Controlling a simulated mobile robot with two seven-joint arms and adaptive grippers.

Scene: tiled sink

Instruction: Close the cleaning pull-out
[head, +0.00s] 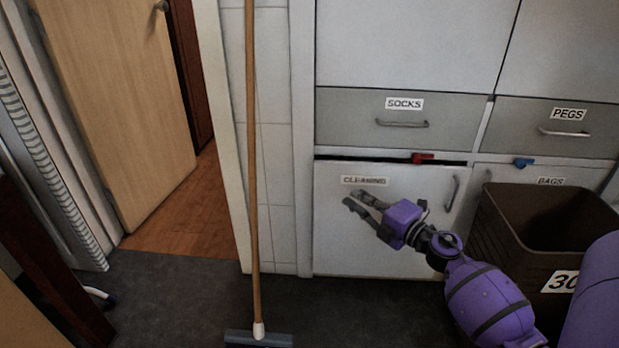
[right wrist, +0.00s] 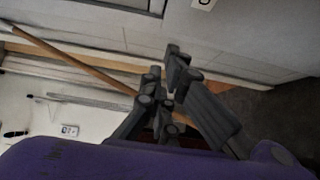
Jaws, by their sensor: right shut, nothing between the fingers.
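The cleaning pull-out (head: 345,250) is a pale front low in the middle of the head view, with a "CLEANING" label (head: 363,180) and a vertical handle (head: 453,193) at its right. A dark gap shows along its top edge, so it appears slightly pulled out. My right gripper (head: 352,200) is in front of the pull-out, just below the label, fingers pointing left. It is shut and empty; whether it touches the front cannot be told. It also shows in the right wrist view (right wrist: 163,72). My left gripper is not in view.
A red piece (head: 422,158) sits at the gap, and a blue one (head: 523,163) is further right. A brown bin (head: 500,232) stands right of the pull-out. A broom (head: 253,140) stands to the left. Drawers labelled "SOCKS" (head: 345,120) and "PEGS" (head: 595,143) are above.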

